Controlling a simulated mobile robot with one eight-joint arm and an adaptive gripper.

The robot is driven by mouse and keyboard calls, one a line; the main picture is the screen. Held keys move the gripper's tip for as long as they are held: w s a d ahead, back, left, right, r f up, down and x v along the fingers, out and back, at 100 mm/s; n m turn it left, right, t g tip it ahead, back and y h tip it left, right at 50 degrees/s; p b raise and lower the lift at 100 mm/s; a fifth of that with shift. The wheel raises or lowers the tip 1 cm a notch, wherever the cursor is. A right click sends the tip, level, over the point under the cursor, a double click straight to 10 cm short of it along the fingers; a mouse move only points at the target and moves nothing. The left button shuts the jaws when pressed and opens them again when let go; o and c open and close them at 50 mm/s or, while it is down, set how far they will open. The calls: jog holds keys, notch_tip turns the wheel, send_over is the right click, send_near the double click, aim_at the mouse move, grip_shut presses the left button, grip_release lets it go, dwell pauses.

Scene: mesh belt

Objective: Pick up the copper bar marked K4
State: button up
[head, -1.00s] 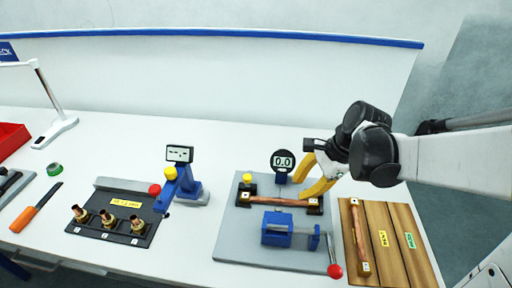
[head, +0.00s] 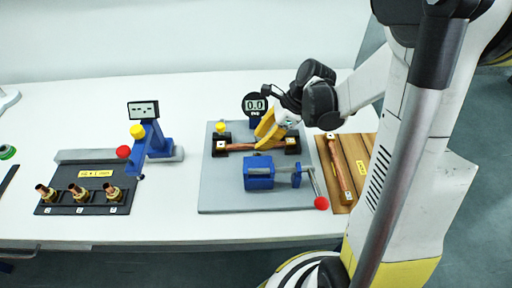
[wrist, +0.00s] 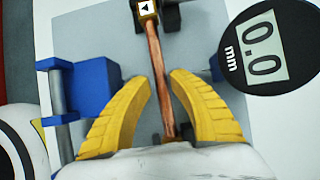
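One copper bar (head: 240,147) lies across two black supports on the grey plate (head: 222,190), below the round gauge. A second copper bar (head: 338,165) lies on the wooden board at the right. I cannot read K4 on either bar. My gripper (head: 262,138) is over the bar on the supports. In the wrist view, its yellow fingers (wrist: 160,78) stand open on either side of this bar (wrist: 155,55), with a gap visible at each side. The bar's far end has a brass-coloured block with a black triangle on white. Its near end is hidden by my gripper.
The gauge (head: 255,105) reads 0.0 and stands close behind my gripper. A blue clamp (head: 258,172) with a red-knobbed lever is in front of the bar. A black rack (head: 100,205) with copper fittings and a blue press (head: 155,140) stand left.

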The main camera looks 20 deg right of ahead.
jog(key=x, duration=0.2)
jog(key=shift+w+a+f+b, duration=0.1)
jog(key=shift+f+b, duration=0.15)
jog(key=shift+b, duration=0.05)
grip_shut()
jog(key=shift+r, duration=0.1)
